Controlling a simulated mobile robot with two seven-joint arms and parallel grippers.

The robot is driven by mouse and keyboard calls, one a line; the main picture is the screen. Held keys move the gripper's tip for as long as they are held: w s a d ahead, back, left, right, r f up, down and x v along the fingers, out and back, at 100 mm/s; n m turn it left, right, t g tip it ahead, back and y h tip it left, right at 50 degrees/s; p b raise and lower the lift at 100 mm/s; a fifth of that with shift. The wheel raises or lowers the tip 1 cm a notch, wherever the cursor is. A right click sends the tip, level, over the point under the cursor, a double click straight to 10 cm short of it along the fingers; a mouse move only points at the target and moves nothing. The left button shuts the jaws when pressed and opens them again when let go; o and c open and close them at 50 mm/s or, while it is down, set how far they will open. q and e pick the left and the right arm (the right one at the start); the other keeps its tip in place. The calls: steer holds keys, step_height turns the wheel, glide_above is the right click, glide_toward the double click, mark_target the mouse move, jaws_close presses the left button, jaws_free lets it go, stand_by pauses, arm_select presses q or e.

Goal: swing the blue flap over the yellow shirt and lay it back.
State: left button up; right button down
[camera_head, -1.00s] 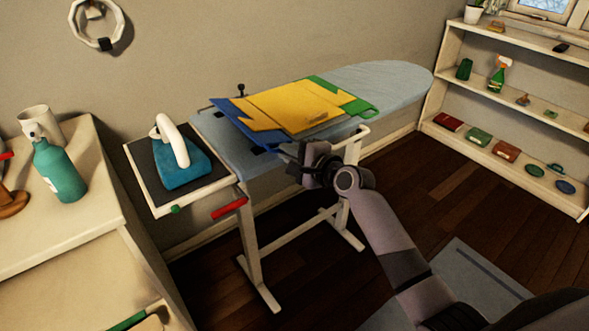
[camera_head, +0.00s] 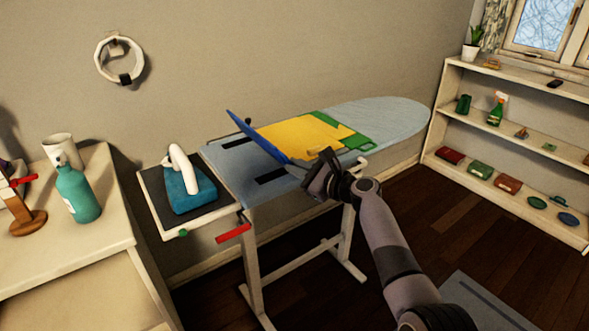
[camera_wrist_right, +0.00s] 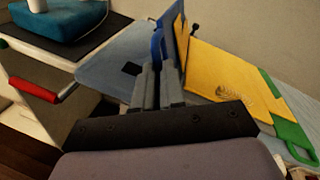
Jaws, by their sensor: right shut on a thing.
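The yellow shirt (camera_head: 303,134) lies on the ironing board on top of a folding board with a green flap (camera_head: 358,143). The blue flap (camera_head: 256,136) stands tilted up along the shirt's left side, raised off the ironing board. My right gripper (camera_head: 318,172) is at the near end of the blue flap. In the right wrist view its two fingers (camera_wrist_right: 158,88) are shut on the blue flap's edge (camera_wrist_right: 157,45), and the yellow shirt (camera_wrist_right: 225,82) lies to the right. My left gripper is not in view.
The blue iron (camera_head: 190,192) stands on a dark rest left of the ironing board (camera_head: 390,112). A red handle (camera_head: 234,233) sticks out below. A cabinet with a teal spray bottle (camera_head: 77,192) is at left; shelves (camera_head: 520,118) stand at right.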

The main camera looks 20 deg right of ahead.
steer(key=shift+w+d+r+m+t+y, duration=0.25)
steer(key=shift+d+m, duration=0.65)
steer(key=shift+m, duration=1.15)
steer(key=shift+w+d+r+m+t+y, duration=0.15)
steer(key=shift+w+d+m+t, duration=0.55)
steer(key=shift+m, duration=1.4)
steer(key=shift+w+d+r+m+t+y, duration=0.15)
steer(key=shift+d+m+y, duration=0.15)
steer(key=shift+d+m, duration=1.3)
steer(key=shift+s+a+m, duration=0.1)
steer(key=shift+a+m, duration=0.35)
steer(key=shift+m, duration=0.1)
steer(key=c, duration=1.2)
jaws_free()
steer(key=shift+f, duration=0.1)
